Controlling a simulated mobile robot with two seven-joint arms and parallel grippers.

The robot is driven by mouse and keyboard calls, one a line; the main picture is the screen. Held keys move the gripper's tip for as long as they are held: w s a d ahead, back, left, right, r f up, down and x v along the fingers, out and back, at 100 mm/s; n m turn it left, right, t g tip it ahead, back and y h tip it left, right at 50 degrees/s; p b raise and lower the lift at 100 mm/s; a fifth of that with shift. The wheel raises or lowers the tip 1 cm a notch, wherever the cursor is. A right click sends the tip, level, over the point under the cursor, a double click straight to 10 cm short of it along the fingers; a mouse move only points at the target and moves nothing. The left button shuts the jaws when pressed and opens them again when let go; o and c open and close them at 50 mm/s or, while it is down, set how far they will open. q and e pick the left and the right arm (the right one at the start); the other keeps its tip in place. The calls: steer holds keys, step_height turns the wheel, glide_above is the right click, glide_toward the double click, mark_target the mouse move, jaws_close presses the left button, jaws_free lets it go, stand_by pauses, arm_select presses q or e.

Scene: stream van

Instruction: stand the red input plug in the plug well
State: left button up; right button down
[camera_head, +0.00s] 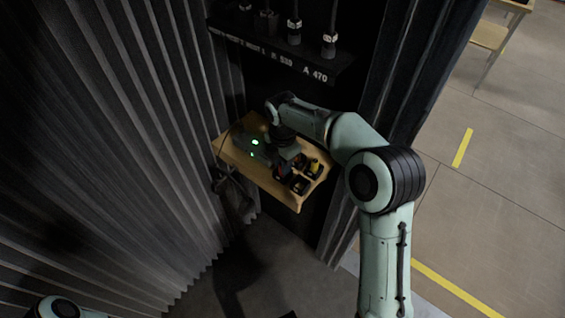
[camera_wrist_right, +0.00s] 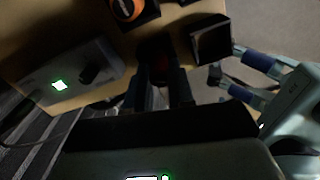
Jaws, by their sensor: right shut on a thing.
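My right gripper (camera_head: 283,160) is over the wooden shelf, pointing down. In the right wrist view its dark fingers (camera_wrist_right: 166,90) are shut on a dark piece with a dim red part, the red input plug (camera_wrist_right: 160,66). A small red spot of the plug (camera_head: 279,172) also shows under the gripper in the head view. The plug's lower end is hidden, and I cannot tell whether it touches anything. An open black square holder, which looks like the plug well (camera_wrist_right: 210,40), is just right of the plug in the wrist view. My left gripper is not in view.
The wooden shelf (camera_head: 285,194) bears a grey box with green lights (camera_wrist_right: 72,78) at left and several black holders at right, one with an orange-topped thing (camera_wrist_right: 124,9). A dark rack (camera_head: 290,55) of hanging plugs is behind. A pleated curtain (camera_head: 120,150) closes the left.

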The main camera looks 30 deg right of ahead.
steer(key=c, duration=1)
jaws_free()
steer(key=shift+f, duration=0.1)
steer(key=shift+o, duration=0.2)
step_height(320, 180, up, 8)
steer(key=shift+f+p, duration=0.1)
steer(key=shift+p, duration=0.5)
